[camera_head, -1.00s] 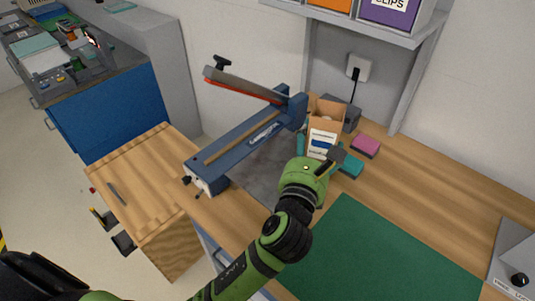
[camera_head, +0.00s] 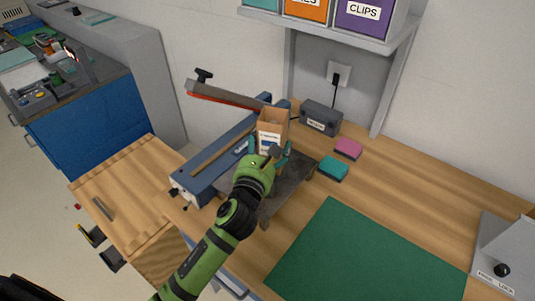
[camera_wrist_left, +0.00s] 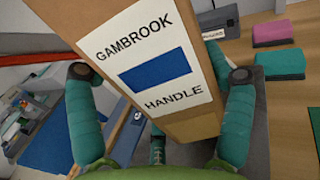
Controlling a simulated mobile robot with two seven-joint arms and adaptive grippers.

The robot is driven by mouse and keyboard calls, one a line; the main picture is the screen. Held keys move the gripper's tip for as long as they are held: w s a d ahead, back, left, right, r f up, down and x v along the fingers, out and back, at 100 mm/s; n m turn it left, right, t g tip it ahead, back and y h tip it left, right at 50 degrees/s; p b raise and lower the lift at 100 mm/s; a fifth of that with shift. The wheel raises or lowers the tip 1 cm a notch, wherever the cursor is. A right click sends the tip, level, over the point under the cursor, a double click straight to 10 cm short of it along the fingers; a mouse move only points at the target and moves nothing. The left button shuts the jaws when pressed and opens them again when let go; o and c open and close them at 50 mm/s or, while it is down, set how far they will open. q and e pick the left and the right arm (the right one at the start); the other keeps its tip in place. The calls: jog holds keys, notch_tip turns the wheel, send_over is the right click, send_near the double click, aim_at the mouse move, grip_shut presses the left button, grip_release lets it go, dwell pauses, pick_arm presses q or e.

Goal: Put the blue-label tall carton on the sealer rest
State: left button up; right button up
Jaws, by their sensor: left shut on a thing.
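The tall brown carton (camera_head: 271,127) has a white label with a blue rectangle, which reads "GAMBROOK HANDLE" in the left wrist view (camera_wrist_left: 152,72). My left gripper (camera_head: 268,155) is shut on it, with a teal finger on each side. The carton is roughly upright, beside the blue sealer (camera_head: 222,157) and over the grey rest plate (camera_head: 290,185). I cannot tell whether its base touches the plate; the gripper and arm hide the lower part. The sealer's red-edged arm (camera_head: 226,95) is raised. My right gripper is not in view.
A dark grey box (camera_head: 321,118) stands behind the plate, below a wall socket. A pink block (camera_head: 348,149) and a teal block (camera_head: 333,168) lie to the right. A green mat (camera_head: 365,260) covers the front of the bench. A shelf with bins hangs above.

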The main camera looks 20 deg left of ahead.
pick_arm(q)
jog(key=shift+f, duration=1.95)
jog(key=shift+b, duration=0.3)
jog(key=shift+f, duration=0.2)
jog(key=o, duration=1)
jog(key=shift+r, duration=0.1)
jog(key=shift+o, duration=0.2)
jog(key=shift+r, duration=0.2)
jog(key=s, duration=0.3)
jog(key=s+b, duration=0.1)
jog(key=s, duration=0.3)
jog(key=s+b, duration=0.1)
jog(key=s, duration=0.3)
jog(key=shift+d+f, duration=0.2)
jog(key=shift+d, duration=0.05)
jog(key=shift+s+r, duration=0.15)
jog(key=shift+s, duration=0.4)
